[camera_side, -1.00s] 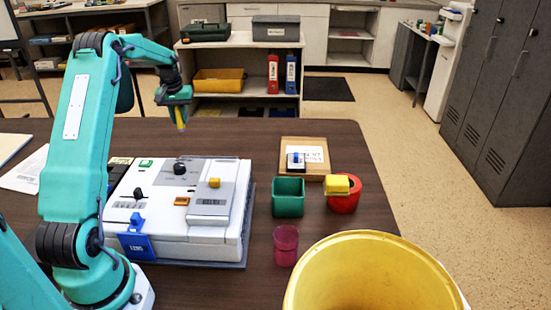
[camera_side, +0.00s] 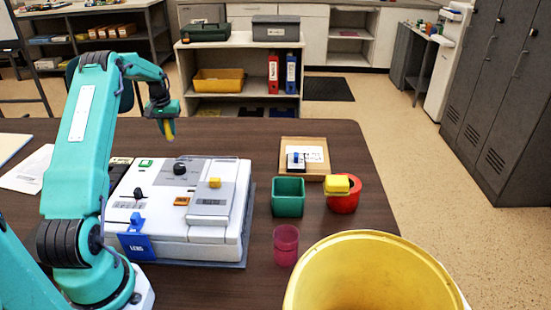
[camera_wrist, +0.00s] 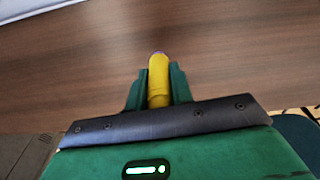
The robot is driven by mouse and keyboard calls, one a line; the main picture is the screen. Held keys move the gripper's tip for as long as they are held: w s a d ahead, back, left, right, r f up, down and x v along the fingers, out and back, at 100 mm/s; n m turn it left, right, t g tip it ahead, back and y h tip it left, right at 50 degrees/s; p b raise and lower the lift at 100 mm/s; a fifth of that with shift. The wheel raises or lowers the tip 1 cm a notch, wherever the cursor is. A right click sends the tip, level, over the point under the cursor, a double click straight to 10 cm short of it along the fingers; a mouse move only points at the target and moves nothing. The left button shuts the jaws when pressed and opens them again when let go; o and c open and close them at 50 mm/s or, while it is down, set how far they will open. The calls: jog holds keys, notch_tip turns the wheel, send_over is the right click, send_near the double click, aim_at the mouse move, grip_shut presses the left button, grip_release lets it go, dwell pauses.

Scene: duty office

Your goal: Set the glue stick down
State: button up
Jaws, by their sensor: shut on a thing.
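My gripper (camera_side: 166,121) is shut on the glue stick, a small yellow cylinder (camera_side: 169,130), and holds it above the far left part of the table, behind the white machine. In the wrist view the yellow glue stick (camera_wrist: 158,80), with a purplish tip, sits between the two green fingers of my gripper (camera_wrist: 158,86). Bare brown table top (camera_wrist: 225,45) shows beyond it. In the side view the glue stick's lower end points down; I cannot tell exactly how high it is above the table.
A white machine (camera_side: 170,245) with knobs stands in front of my gripper. To its right are a green square cup (camera_side: 288,198), a red container (camera_side: 344,203) with a yellow block, a pink cup (camera_side: 286,246) and a yellow bucket (camera_side: 370,245). The table behind the machine is clear.

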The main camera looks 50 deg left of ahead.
jog(key=shift+f, duration=0.95)
jog(key=shift+f, duration=0.1)
jog(key=o, duration=0.9)
jog(key=shift+o, duration=0.2)
notch_tip(320, 180, up, 12)
jog(key=d, duration=0.1)
jog(key=shift+s, duration=0.45)
jog(key=shift+d, duration=0.1)
